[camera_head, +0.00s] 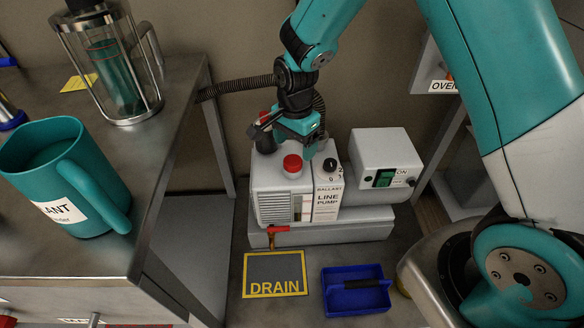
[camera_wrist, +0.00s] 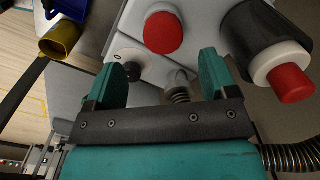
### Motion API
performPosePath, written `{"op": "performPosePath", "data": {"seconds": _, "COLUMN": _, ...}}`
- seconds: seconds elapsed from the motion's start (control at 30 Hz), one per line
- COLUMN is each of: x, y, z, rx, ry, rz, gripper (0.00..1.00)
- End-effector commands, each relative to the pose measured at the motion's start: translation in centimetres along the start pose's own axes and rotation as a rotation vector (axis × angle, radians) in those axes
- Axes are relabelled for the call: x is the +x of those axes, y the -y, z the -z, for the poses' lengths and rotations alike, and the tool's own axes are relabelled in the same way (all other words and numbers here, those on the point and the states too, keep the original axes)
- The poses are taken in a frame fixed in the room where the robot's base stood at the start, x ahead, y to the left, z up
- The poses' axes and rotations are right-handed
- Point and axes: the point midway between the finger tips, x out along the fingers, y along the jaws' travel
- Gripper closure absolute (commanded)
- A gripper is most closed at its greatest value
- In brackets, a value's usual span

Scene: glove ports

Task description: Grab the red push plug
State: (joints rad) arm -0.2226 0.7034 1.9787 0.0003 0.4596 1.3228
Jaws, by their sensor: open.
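A red round cap (camera_head: 292,163) sits on top of the grey and white line pump (camera_head: 270,184). It shows in the wrist view (camera_wrist: 163,33) just beyond and between my fingertips, apart from them. A second red piece (camera_wrist: 290,83) in a white collar on a black body is at the right of the wrist view. I cannot tell for sure which is the push plug. My gripper (camera_head: 312,146) is over the pump, just above right of the red cap. In the wrist view my gripper (camera_wrist: 157,82) is open and empty, its teal fingers wide apart.
A black knob (camera_head: 330,165) stands beside the cap on the pump. A switch box (camera_head: 386,160) is to the right. A blue tray (camera_head: 356,302), a red-handled tap (camera_head: 278,229) and a DRAIN plate (camera_head: 275,262) are in front. A bench (camera_head: 150,150) stands left.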

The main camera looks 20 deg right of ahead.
Motion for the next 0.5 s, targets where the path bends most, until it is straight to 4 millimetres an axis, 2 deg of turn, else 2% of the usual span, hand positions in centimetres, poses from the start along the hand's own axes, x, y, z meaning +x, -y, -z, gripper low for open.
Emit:
{"op": "performPosePath", "data": {"seconds": 0.17, "x": 1.0, "y": 0.1, "z": -0.1, "rx": -0.001, "ry": 0.001, "rz": -0.001, "gripper": 0.21}}
{"op": "performPosePath", "data": {"seconds": 0.5, "x": 5.5, "y": 0.5, "z": -0.3, "rx": -0.001, "ry": 0.0, "rz": 0.0, "gripper": 0.21}}
